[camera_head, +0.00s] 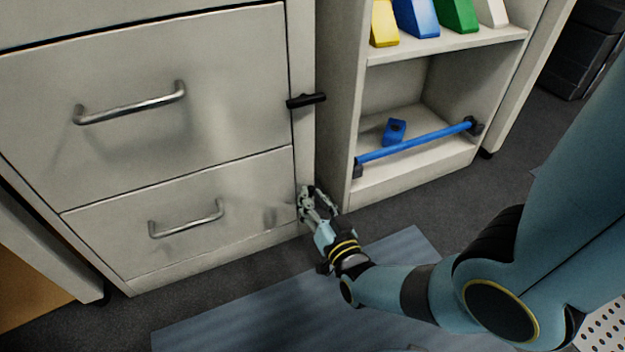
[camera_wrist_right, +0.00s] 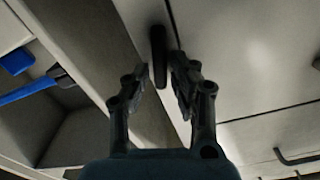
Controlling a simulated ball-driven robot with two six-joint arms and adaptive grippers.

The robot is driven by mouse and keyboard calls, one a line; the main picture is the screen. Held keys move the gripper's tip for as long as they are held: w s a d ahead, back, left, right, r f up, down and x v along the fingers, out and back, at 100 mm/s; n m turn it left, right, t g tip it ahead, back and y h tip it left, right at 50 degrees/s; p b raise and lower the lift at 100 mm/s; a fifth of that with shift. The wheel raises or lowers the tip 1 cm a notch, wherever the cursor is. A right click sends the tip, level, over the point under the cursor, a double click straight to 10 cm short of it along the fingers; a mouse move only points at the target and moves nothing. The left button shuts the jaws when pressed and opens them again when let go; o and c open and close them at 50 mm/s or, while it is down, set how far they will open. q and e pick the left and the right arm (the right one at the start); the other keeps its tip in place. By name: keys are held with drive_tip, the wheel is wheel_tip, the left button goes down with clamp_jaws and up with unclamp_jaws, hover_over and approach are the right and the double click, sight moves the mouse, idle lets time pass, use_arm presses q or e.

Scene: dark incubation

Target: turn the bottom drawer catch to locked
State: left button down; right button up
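The bottom drawer (camera_head: 185,215) is closed, with a silver bar handle. The bottom drawer catch (camera_wrist_right: 158,55) is a dark, narrow bar on the cabinet's post. In the right wrist view it lies roughly along the drawer's side edge. My right gripper (camera_head: 314,197) is at the post beside the bottom drawer and hides the catch in the head view. In the wrist view my right gripper (camera_wrist_right: 162,75) has its fingers apart, one on each side of the catch, with narrow gaps and no clear contact. My left gripper is not in view.
The upper drawer (camera_head: 60,80) is closed; its black catch (camera_head: 306,100) lies crosswise over its edge. Right of the cabinet, a shelf unit (camera_head: 440,45) holds colored binders, a small blue object (camera_head: 394,131) and a blue bar (camera_head: 415,143). A blue-grey mat (camera_head: 250,315) covers the floor in front.

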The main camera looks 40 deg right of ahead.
clamp_jaws()
drive_tip(key=shift+m, duration=0.4)
drive_tip(key=shift+s+d+f+m, duration=0.1)
drive_tip(key=shift+d+f+m, duration=0.1)
drive_tip(key=shift+m, duration=2.05)
drive_tip(key=shift+d+f+m, duration=0.1)
drive_tip(key=shift+f+m, duration=0.15)
drive_tip(key=shift+m, duration=2.05)
drive_tip(key=shift+s+d+f+m, duration=0.1)
drive_tip(key=shift+d+f+m, duration=0.1)
drive_tip(key=shift+m, duration=2.05)
drive_tip(key=shift+o, duration=1.7)
unclamp_jaws()
